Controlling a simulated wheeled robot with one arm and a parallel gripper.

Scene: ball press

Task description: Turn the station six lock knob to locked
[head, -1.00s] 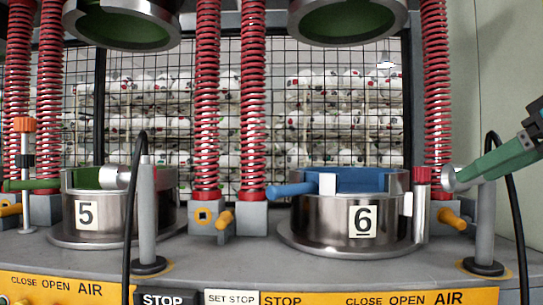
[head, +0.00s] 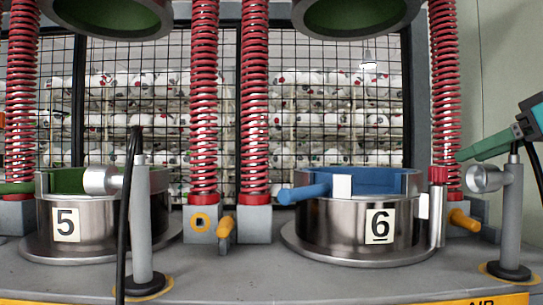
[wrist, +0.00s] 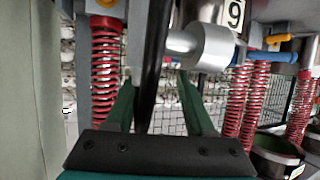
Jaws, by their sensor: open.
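Station six (head: 345,225) is a steel cup with a blue inside and a "6" label. A red knob (head: 438,174) tops an upright metal rod on its right side. A silver cylindrical head (head: 485,178) sits on a grey post (head: 512,220) right of it. I cannot tell for certain which is the lock knob. My gripper (head: 462,154) has green fingers, seen side-on just above the silver head and right of the red knob. In the wrist view my gripper (wrist: 156,80) is open and empty, with the silver head (wrist: 200,47) beyond the fingertips.
A black cable (wrist: 155,60) crosses the wrist view between the fingers. A red spring (head: 443,90) stands behind station six. A yellow lever (head: 463,219) is below right. Station five (head: 85,222) stands left. A grey wall is at right.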

